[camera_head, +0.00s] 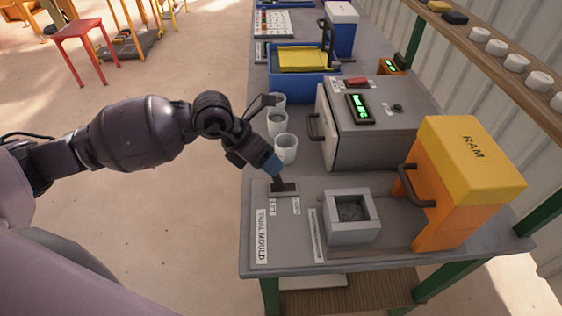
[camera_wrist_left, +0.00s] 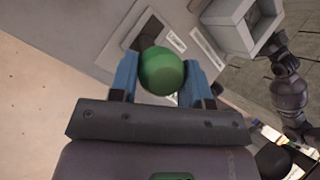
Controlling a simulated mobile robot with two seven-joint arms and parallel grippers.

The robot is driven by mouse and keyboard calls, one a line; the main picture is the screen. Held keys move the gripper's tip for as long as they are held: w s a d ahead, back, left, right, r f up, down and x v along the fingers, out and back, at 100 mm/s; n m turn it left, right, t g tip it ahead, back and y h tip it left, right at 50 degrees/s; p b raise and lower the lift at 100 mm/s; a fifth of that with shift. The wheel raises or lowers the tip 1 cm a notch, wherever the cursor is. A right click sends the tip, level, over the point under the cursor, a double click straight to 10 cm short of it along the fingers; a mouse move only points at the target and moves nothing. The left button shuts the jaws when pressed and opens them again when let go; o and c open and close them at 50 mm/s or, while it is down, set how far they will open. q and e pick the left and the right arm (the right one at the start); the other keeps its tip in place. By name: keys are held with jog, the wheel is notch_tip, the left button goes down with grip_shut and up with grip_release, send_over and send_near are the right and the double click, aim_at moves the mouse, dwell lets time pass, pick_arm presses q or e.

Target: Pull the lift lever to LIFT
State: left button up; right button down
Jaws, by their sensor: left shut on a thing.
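The lift lever stands in a slotted plate (camera_head: 283,189) at the table's left edge, beside a small LIFT label (camera_head: 272,207). My left gripper (camera_head: 276,176) is over the plate with its fingers down at the lever. In the left wrist view the lever's round green knob (camera_wrist_left: 162,71) sits between the two blue fingers, which are shut on it. In the head view the knob is hidden by the gripper. The dark slot (camera_wrist_left: 148,34) shows just beyond the knob. My right gripper cannot be made out.
A square grey mould (camera_head: 350,217) stands right of the lever, beside the orange and yellow RAM press (camera_head: 457,185). Several grey cups (camera_head: 286,149) stand behind the lever, left of a grey box with a green display (camera_head: 375,120). A TRIAL MOULD label (camera_head: 262,236) lies in front.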

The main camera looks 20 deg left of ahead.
pick_arm(q)
jog(key=shift+s+a+f, duration=0.2)
jog(key=shift+a+f, duration=0.05)
jog(key=shift+a, duration=0.3)
jog(key=shift+s+a+f, duration=0.2)
jog(key=shift+a, duration=0.25)
jog(key=o, duration=1.3)
jog(key=v, duration=1)
jog(key=shift+s+a+r, duration=0.1)
jog(key=shift+a+r, duration=0.15)
jog(key=shift+a, duration=0.05)
